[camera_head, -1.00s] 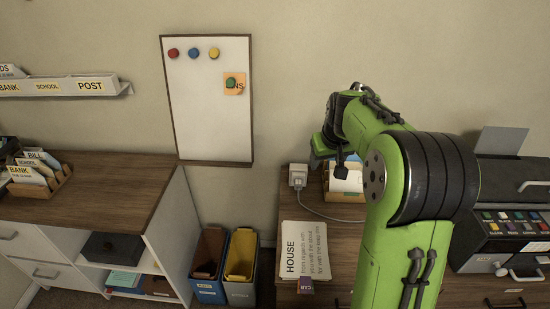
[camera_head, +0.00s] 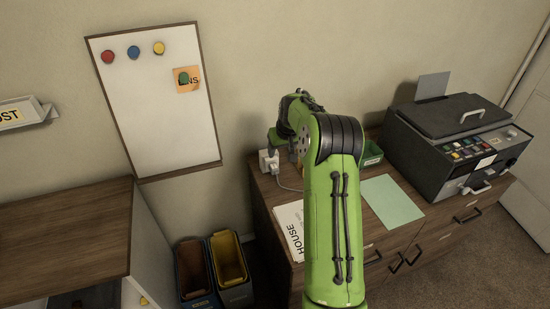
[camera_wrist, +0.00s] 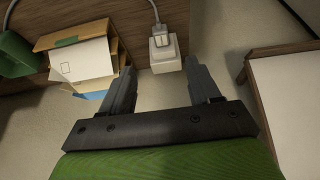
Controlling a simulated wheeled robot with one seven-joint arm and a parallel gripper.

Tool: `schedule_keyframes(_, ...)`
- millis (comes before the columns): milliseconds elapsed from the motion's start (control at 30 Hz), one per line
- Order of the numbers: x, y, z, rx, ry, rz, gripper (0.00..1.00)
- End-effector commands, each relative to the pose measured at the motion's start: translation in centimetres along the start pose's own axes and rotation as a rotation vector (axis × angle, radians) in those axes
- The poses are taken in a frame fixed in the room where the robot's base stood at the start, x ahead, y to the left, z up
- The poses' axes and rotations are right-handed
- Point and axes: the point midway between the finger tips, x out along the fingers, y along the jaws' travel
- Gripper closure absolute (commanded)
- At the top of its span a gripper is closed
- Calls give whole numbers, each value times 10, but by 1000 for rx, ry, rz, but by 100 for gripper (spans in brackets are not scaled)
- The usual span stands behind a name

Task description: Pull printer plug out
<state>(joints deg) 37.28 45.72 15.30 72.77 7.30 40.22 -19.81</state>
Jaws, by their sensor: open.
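The white plug (camera_wrist: 162,40) sits in a white socket block (camera_wrist: 164,59) on the wooden cabinet, its grey cable running off the top of the wrist view. In the head view the socket block (camera_head: 266,161) stands at the cabinet's left back edge, with the cable curling right. My gripper (camera_wrist: 159,65) is open and empty. In the wrist view its two dark fingers point toward the block, one each side of it in the picture, with gaps. In the head view my gripper (camera_head: 272,147) appears just above the block, partly hidden by my arm. The printer (camera_head: 455,135) stands at the right.
A wooden letter holder (camera_wrist: 85,55) with envelopes stands close beside the socket block. A HOUSE paper (camera_head: 289,228) and a green sheet (camera_head: 392,201) lie on the cabinet. Bins (camera_head: 229,262) stand on the floor to the left. A whiteboard (camera_head: 160,110) hangs on the wall.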

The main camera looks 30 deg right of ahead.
Motion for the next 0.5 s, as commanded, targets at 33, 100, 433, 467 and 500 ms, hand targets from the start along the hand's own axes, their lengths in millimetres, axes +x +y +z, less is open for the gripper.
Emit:
schedule_keyframes(33, 14, -1, 2, -1, -3, -2, 38)
schedule_keyframes(100, 30, -1, 2, -1, -3, -2, 38)
schedule_keyframes(433, 106, -1, 1, 0, -1, -2, 38)
schedule_keyframes(467, 112, -1, 2, 0, -1, -1, 38)
schedule_keyframes(500, 120, -1, 2, 0, -2, -1, 38)
